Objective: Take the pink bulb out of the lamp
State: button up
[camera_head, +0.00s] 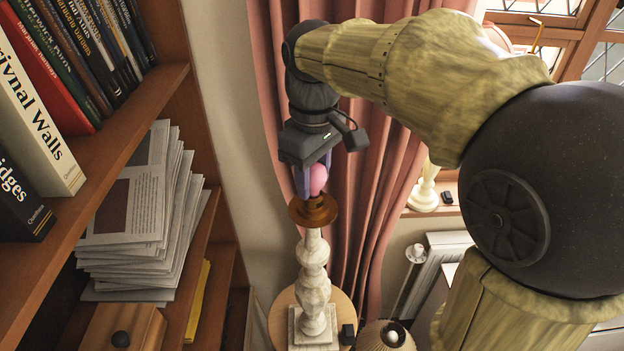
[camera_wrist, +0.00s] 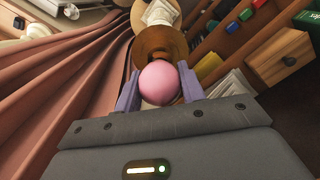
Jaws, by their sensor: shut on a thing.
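The pink bulb (camera_head: 318,179) sits upright at the top of the lamp (camera_head: 313,284), just above its brown socket collar (camera_head: 313,211). The lamp has a pale turned stem and a square foot on a small round wooden table (camera_head: 286,304). My gripper (camera_head: 313,178) points down from above and is shut on the bulb, one purple finger on each side. In the wrist view the pink bulb (camera_wrist: 159,83) lies between the fingers of my gripper (camera_wrist: 158,90), with the brown collar (camera_wrist: 160,42) behind it. The bulb's base is hidden, so I cannot tell whether it is still seated.
A bookshelf (camera_head: 120,130) with books and a stack of papers (camera_head: 140,215) stands close on the left. A pink curtain (camera_head: 370,200) hangs right behind the lamp. A pleated shade (camera_head: 384,336) is low beside the table. A second pale lamp (camera_head: 424,190) stands on the windowsill.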

dwell(0.3)
jog(key=shift+n+p, duration=0.3)
jog(key=shift+n, duration=0.5)
jog(key=shift+n+p, duration=0.35)
jog(key=shift+n, duration=0.45)
jog(key=shift+n, duration=0.5)
jog(key=shift+n+p, duration=0.3)
jog(key=shift+n+p, duration=0.3)
jog(key=shift+n, duration=0.5)
